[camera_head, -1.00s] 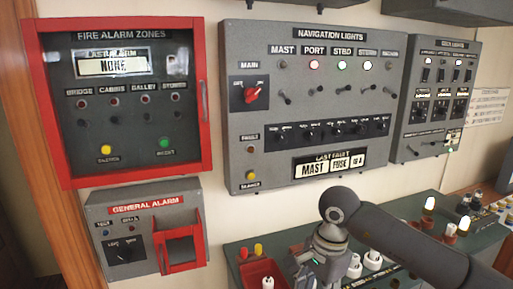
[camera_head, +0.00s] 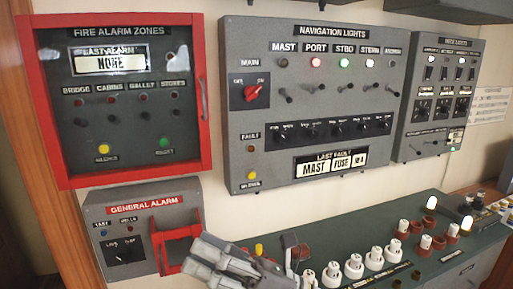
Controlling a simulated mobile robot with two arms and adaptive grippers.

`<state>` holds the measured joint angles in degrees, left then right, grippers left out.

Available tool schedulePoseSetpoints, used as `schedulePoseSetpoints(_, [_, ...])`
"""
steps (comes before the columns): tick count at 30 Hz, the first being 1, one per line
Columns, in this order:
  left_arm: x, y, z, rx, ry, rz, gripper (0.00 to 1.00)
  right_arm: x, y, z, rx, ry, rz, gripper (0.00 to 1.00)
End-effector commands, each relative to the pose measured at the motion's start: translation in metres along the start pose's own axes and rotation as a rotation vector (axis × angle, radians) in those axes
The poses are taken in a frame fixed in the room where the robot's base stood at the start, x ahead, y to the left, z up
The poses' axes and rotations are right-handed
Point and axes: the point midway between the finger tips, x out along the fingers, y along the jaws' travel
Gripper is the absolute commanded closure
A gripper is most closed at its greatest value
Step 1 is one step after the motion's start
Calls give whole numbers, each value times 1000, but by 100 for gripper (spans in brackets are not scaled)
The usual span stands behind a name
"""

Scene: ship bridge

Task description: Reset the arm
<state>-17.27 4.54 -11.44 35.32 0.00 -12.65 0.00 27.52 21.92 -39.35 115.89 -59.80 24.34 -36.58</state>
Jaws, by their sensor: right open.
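My right gripper (camera_head: 222,264) shows at the bottom centre of the head view, its grey fingers pointing left. It is open, and I see nothing between its fingers. In the picture its fingertips lie just in front of the lower part of the red frame (camera_head: 163,247) on the general alarm box (camera_head: 110,224); I cannot tell whether they touch. Most of the right arm is out of view below. My left gripper is not in view.
The navigation lights panel (camera_head: 235,140) and the red-framed fire alarm panel (camera_head: 206,150) hang on the wall above. The deck lights panel (camera_head: 435,40) is at the right. A green console (camera_head: 425,205) with several white and red fuse-like parts (camera_head: 354,266) stands below.

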Motion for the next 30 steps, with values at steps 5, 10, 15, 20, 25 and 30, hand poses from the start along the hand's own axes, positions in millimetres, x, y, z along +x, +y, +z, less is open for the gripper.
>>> schedulePoseSetpoints(5, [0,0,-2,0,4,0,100,-49,-37,54,407,-448,-170,52])
schedulePoseSetpoints(10, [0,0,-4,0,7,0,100,-132,-90,62,793,-850,-361,52])
schedulePoseSetpoints(15, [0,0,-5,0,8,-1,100,-232,-131,15,1165,-1236,-583,52])
schedulePoseSetpoints(20, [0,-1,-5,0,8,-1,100,-321,-135,-67,1478,-1585,-826,52])
schedulePoseSetpoints(25, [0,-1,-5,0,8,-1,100,-382,-105,-151,1708,-1872,-1067,52])
schedulePoseSetpoints(30, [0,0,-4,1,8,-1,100,-415,-62,-211,1844,-2070,-1271,52])
